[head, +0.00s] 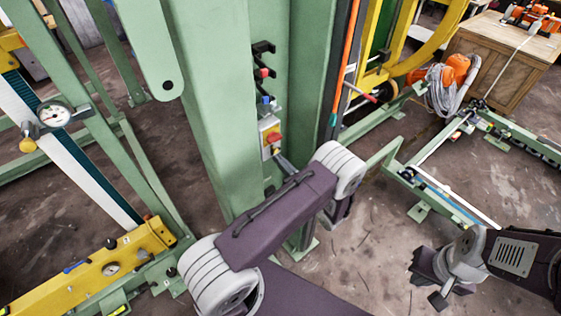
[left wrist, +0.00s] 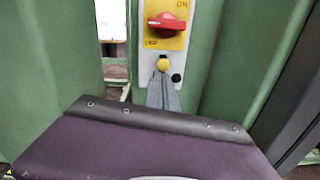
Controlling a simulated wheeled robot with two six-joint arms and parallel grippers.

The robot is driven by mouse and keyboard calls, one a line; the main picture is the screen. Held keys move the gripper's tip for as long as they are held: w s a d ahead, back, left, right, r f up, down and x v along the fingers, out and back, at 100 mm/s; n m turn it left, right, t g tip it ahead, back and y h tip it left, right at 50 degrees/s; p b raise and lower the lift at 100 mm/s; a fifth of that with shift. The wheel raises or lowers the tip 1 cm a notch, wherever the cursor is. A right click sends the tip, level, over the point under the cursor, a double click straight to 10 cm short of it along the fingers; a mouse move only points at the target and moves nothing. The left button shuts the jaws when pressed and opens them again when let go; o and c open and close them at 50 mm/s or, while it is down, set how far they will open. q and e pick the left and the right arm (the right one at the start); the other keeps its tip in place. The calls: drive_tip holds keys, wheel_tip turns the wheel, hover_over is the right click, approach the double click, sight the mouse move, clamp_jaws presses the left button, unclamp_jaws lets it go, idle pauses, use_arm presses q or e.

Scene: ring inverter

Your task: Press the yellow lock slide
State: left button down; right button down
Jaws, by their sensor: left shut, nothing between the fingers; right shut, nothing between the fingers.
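The yellow lock slide appears to be the small round yellow knob (left wrist: 163,64) on a pale switch plate (left wrist: 146,72), below a red rotary handle (left wrist: 166,24) on a yellow plate. In the head view the red and yellow switch (head: 271,137) sits on the green column. My left gripper (left wrist: 160,80) is shut and empty. Its tips are at the knob's lower edge in the left wrist view; I cannot tell whether they touch it. In the head view my left arm hides much of this gripper. My right gripper (head: 436,290) is shut and empty, low at the right, away from the switch.
The green column (head: 215,100) rises beside the switch plate. A black button (left wrist: 176,78) sits right of the knob. A wooden crate (head: 505,65) and green floor frames stand at the right, with bare floor between.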

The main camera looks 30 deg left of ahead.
use_arm(q)
wheel_tip(320, 180, down, 5)
drive_tip(key=b, duration=0.4)
drive_tip(key=b+v, duration=0.1)
drive_tip(key=v, duration=1)
drive_tip(key=shift+s+a+r, duration=0.2)
drive_tip(key=shift+r, duration=0.35)
